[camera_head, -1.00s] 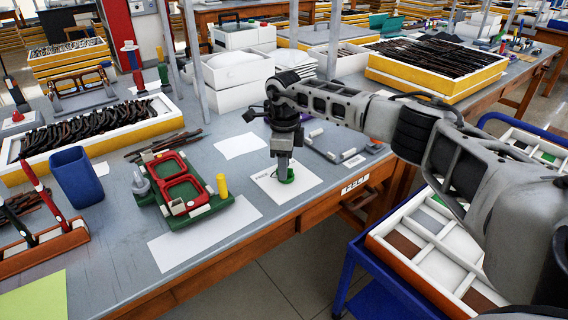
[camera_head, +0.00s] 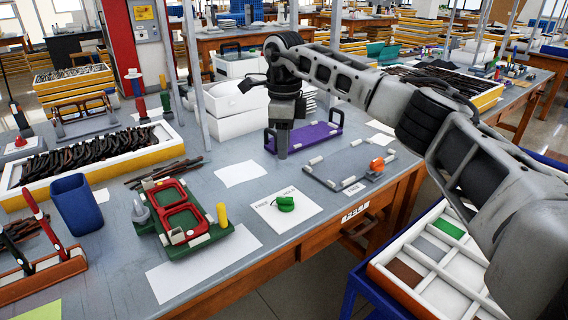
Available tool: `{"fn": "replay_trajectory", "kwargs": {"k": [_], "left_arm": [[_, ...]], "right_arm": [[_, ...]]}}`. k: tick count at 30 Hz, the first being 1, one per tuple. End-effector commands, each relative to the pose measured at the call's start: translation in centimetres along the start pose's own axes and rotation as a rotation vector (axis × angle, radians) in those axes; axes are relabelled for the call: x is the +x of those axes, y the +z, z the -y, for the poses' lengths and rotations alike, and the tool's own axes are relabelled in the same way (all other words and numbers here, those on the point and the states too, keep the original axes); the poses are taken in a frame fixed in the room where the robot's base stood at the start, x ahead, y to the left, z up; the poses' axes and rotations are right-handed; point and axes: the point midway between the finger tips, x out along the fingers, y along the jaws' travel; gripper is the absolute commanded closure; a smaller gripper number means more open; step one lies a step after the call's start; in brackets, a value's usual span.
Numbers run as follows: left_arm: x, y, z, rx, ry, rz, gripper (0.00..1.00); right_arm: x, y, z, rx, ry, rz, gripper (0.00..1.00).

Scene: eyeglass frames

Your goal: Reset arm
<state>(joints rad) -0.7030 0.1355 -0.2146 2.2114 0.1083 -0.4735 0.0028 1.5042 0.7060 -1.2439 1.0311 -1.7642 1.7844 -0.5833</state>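My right arm comes in from the right, and its gripper (camera_head: 283,156) points down above the table, behind the white card. Its fingers show as one narrow piece, so I cannot tell whether they are apart. A small green object (camera_head: 286,204) lies on the white card (camera_head: 300,220), apart from the gripper. The green fixture (camera_head: 196,238) with a red eyeglass frame (camera_head: 183,208) sits to the left on the table. My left gripper is not in view.
A grey fixture plate (camera_head: 345,172) with an orange clamp (camera_head: 377,164) and a purple tray (camera_head: 318,135) lie right of the gripper. A blue bin (camera_head: 77,204) stands left. A sectioned white tray (camera_head: 440,262) is at lower right. White paper (camera_head: 200,268) lies in front.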

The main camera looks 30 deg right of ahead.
Motion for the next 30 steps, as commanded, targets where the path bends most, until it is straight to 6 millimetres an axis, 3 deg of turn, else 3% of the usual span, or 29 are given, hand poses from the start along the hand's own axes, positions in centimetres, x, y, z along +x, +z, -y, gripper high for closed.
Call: {"fn": "replay_trajectory", "kwargs": {"k": [7, 23, 26, 30], "left_arm": [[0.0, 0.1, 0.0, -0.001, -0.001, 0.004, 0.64], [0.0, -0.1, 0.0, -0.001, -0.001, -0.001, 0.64], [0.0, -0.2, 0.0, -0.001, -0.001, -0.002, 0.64], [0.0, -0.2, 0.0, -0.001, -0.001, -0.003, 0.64]], "right_arm": [[-2.1, 0.0, 0.0, 0.001, 0.0, 0.001, 0.66], [-2.1, 0.1, 0.0, -0.001, 0.001, 0.001, 0.66], [-1.2, 1.2, -0.6, -0.02, 0.011, 0.032, 0.66], [1.8, 6.3, -3.6, -0.085, 0.064, 0.193, 0.66]]}}
